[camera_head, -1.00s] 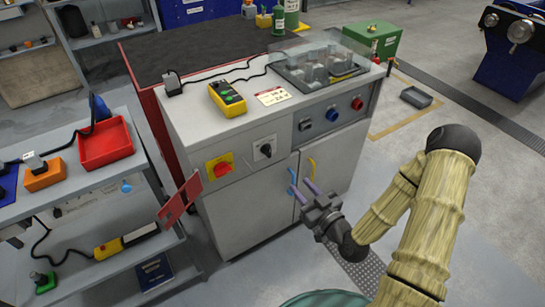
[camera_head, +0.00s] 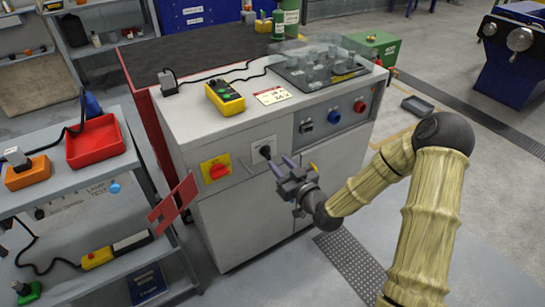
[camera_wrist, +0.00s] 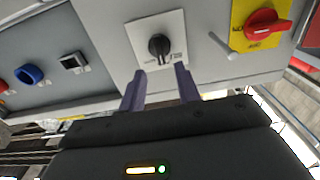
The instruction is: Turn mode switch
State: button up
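The mode switch is a black rotary knob (camera_head: 265,152) on a pale square plate on the front of the grey cabinet (camera_head: 240,215). In the wrist view the knob (camera_wrist: 160,46) sits on its plate with small markings that are too small to read. My gripper (camera_head: 279,166) is just in front of the plate, below and to the right of the knob in the head view. Its two purple fingers (camera_wrist: 160,76) are apart, with nothing between them. In the wrist view the knob lies beyond the fingertips, roughly centred between them. I see no clear contact.
A red rotary switch on a yellow plate (camera_head: 216,170) sits beside the mode switch. A thin handle-like bar (camera_wrist: 222,44) stands out between them. Blue (camera_head: 333,114) and red (camera_head: 360,105) buttons are on the upper panel. A shelf rack with a red bin (camera_head: 97,141) stands at left.

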aim_at(269, 153)
jog(key=x, duration=0.5)
jog(key=shift+s, duration=0.1)
jog(key=shift+c, duration=0.2)
grip_shut()
